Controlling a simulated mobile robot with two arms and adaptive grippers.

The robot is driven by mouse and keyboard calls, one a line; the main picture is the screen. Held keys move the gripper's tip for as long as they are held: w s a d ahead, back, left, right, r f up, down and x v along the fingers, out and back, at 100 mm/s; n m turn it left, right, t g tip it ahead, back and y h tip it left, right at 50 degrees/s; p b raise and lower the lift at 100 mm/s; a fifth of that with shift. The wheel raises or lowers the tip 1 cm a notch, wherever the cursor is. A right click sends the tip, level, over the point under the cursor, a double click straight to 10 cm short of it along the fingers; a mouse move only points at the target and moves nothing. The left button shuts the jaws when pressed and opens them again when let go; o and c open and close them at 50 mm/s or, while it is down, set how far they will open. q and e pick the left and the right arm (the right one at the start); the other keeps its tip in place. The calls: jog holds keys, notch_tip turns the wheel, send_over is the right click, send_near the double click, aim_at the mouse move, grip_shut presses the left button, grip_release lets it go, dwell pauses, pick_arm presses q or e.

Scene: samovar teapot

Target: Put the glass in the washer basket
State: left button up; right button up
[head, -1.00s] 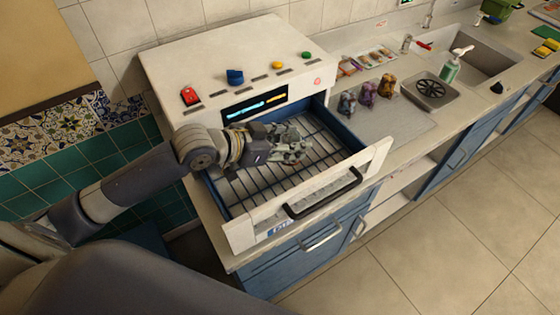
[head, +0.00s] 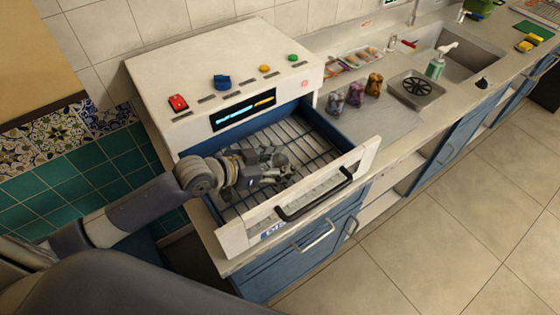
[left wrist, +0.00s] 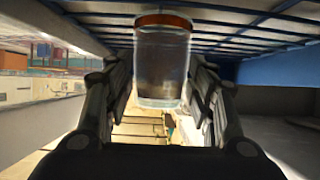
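The glass (left wrist: 162,65) is a clear tumbler with an orange-brown band at one end. In the left wrist view it is between the fingers of my left gripper (left wrist: 162,85), with a finger close against each side. The gripper looks shut on it. In the head view my left gripper (head: 280,168) is over the front part of the washer basket (head: 322,150), a wire rack in the pulled-out drawer. The glass is hard to make out there. In the wrist view its banded end is close to the rack wires; I cannot tell whether it touches. My right gripper is out of view.
The white washer (head: 225,75) stands behind the drawer, whose front panel (head: 300,205) has a black handle. Several small colored figures (head: 355,95) stand on the counter to the right.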

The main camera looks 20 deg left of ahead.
pick_arm(q)
jog(key=shift+r, duration=0.1)
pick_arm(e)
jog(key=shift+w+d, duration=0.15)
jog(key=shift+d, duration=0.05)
pick_arm(q)
jog(key=shift+r, duration=0.15)
jog(key=v, duration=1.1)
jog(key=shift+s+a+r+b, duration=0.15)
jog(key=shift+s+a+b, duration=0.05)
jog(key=shift+s+b, duration=0.15)
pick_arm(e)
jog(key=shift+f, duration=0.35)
pick_arm(q)
jog(key=shift+a, duration=0.1)
